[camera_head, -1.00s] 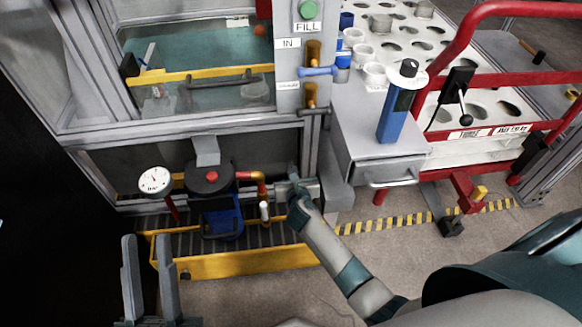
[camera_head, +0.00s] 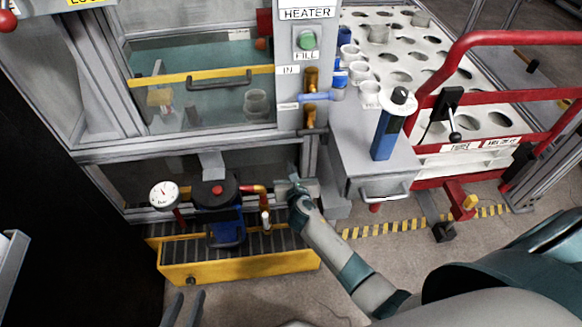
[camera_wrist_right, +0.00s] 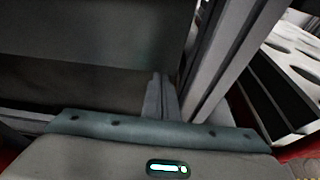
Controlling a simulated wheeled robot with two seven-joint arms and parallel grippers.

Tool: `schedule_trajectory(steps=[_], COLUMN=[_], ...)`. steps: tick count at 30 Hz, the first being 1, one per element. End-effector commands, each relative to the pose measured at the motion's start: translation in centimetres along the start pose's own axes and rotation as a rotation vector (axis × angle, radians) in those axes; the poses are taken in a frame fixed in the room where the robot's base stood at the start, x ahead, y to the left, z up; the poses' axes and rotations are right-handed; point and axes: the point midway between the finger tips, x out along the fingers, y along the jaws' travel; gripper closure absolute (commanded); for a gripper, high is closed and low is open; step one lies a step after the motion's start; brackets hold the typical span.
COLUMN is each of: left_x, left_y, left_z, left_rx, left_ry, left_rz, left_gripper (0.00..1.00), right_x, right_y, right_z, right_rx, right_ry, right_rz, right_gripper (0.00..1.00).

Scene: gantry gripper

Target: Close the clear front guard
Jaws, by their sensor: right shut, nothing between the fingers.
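The clear front guard shows in the head view as a see-through panel with a yellow bar (camera_head: 170,77) along it and a dark handle (camera_head: 219,82) at the bar. The bar sits above the lower frame (camera_head: 190,143) of the opening, with a gap between. My right gripper (camera_head: 294,183) is well below the guard, in front of the machine's lower frame, right of the pump. In the wrist view its fingers (camera_wrist_right: 160,95) are together and empty. My left gripper (camera_head: 184,308) is at the bottom edge, its two fingers apart with nothing between them; it is far below the guard.
A blue pump (camera_head: 222,222) with a gauge (camera_head: 164,195) stands in a yellow tray (camera_head: 240,265) below the guard. A post with a green button (camera_head: 306,39) and blue valve (camera_head: 315,98) flanks the opening.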

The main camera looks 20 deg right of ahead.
Motion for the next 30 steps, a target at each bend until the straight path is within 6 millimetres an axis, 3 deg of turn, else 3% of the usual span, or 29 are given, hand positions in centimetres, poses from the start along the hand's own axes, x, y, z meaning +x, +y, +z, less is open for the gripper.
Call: schedule_trajectory(steps=[6,30], left_x=[-1.7,-6.5], left_y=[-1.3,-6.5], left_z=[4.0,7.7], left_rx=[-0.029,-0.007], left_ry=[-0.247,-0.637], left_rz=[-0.025,-0.172], left_gripper=[0.69,0.69], right_x=[-0.5,-2.1], right_y=[0.0,0.0], right_z=[1.8,6.3], right_rx=[0.001,0.001], right_ry=[-0.002,-0.003], right_rz=[0.001,0.001], right_gripper=[1.0,1.0])
